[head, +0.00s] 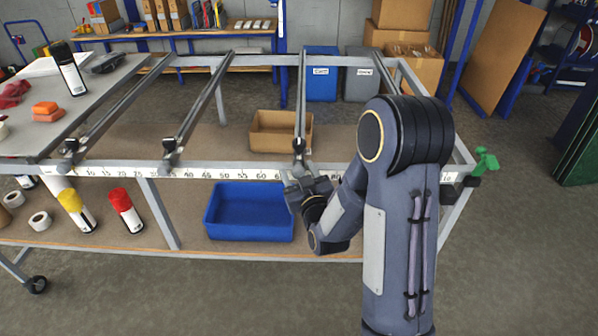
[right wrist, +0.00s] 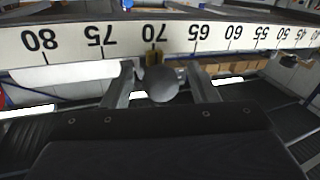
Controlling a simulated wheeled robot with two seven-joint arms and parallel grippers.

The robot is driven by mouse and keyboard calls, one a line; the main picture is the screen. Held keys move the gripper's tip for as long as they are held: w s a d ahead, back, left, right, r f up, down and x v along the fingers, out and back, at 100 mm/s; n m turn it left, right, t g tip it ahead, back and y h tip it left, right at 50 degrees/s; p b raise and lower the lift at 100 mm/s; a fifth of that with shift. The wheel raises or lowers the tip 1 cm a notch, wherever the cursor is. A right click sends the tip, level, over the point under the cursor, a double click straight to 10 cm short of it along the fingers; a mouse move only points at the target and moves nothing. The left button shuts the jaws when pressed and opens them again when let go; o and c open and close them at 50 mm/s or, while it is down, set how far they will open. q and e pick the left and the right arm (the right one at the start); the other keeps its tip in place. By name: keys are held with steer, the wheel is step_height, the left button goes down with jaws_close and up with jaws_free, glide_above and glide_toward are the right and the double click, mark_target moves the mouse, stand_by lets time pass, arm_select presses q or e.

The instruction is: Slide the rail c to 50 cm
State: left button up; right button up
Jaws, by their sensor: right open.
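Several metal rails cross the frame of the bench; no letters on them are readable. The third rail from the left (head: 302,95) has its dark front clamp (head: 299,147) near the 70 mark of the ruler (head: 190,172). My right gripper (head: 306,180) is just below that clamp at the front edge. In the right wrist view its fingers (right wrist: 162,85) are open, one on each side of a round grey knob (right wrist: 160,88) below the 70 mark. I cannot tell if they touch it. The ruler (right wrist: 118,40) appears upside down there. My left gripper is not in view.
The second rail (head: 200,100) has its clamp near 35, and the first rail (head: 120,103) is further left. Between the second and third rails the ruler edge is clear.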

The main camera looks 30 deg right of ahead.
jaws_close()
steer(key=w+a+b, duration=0.1)
steer(key=a, duration=0.1)
steer(key=w+a+b, duration=0.1)
steer(key=w+a, duration=0.1)
steer(key=a, duration=0.1)
steer(key=w+a+b, duration=0.1)
steer(key=a, duration=0.2)
steer(key=shift+w+f+b, duration=0.2)
steer(key=shift+w+b, duration=0.1)
steer(key=w+a, duration=0.2)
steer(key=a, duration=0.1)
steer(key=w+a+b, duration=0.1)
steer(key=w+a, duration=0.1)
steer(key=a, duration=0.1)
steer(key=w+a, duration=0.2)
steer(key=a, duration=0.1)
steer(key=shift+a+r, duration=0.15)
steer(key=shift+a, duration=0.05)
steer(key=shift+s, duration=0.1)
jaws_free()
steer(key=shift+d, duration=0.1)
